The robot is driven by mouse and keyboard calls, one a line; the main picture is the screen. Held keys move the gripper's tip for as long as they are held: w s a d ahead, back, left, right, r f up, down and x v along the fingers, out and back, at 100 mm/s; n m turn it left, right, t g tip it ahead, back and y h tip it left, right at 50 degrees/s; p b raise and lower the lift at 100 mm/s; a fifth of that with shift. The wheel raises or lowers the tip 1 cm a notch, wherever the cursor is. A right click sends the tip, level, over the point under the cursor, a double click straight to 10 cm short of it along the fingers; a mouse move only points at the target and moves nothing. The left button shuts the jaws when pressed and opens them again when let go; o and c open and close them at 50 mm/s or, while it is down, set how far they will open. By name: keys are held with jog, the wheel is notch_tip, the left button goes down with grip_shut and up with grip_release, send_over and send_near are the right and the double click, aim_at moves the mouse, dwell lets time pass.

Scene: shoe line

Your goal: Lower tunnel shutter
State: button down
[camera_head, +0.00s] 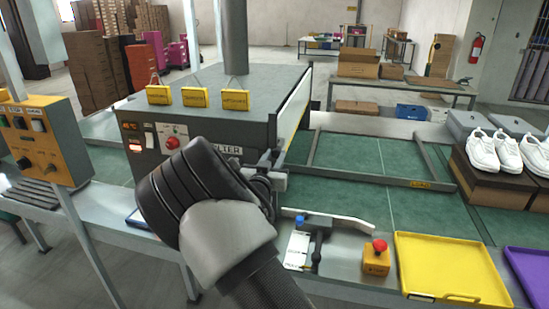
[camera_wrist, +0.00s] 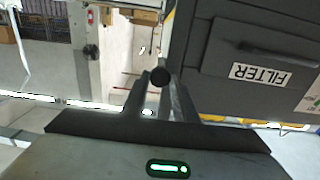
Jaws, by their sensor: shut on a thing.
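The tunnel is a large grey box (camera_head: 215,85) over the green belt. A pale panel with a yellow edge, apparently its shutter (camera_head: 294,101), covers the upper part of its right end, with a dark gap below. My gripper (camera_head: 272,178) is at the tunnel's front right corner, beside the FILTER label. In the wrist view my gripper (camera_wrist: 160,98) is closed around a dark round-ended handle (camera_wrist: 160,76). In the head view my wrist and fingers mostly hide this handle, and its link to the shutter cannot be made out.
The filter box (camera_wrist: 250,70) is close to my gripper in the wrist view. White shoes (camera_head: 482,152) sit at right. The green belt (camera_head: 350,205) beyond the tunnel is mostly clear.

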notch_tip(320, 180, down, 21)
jog(key=b, duration=1.6)
jog(key=shift+r, duration=0.2)
jog(key=shift+s+f, duration=0.1)
jog(key=c, duration=1.5)
grip_release()
jog(key=shift+o, duration=0.3)
jog(key=p+v, duration=0.2)
jog(key=v, duration=1.5)
jog(key=shift+s, duration=0.1)
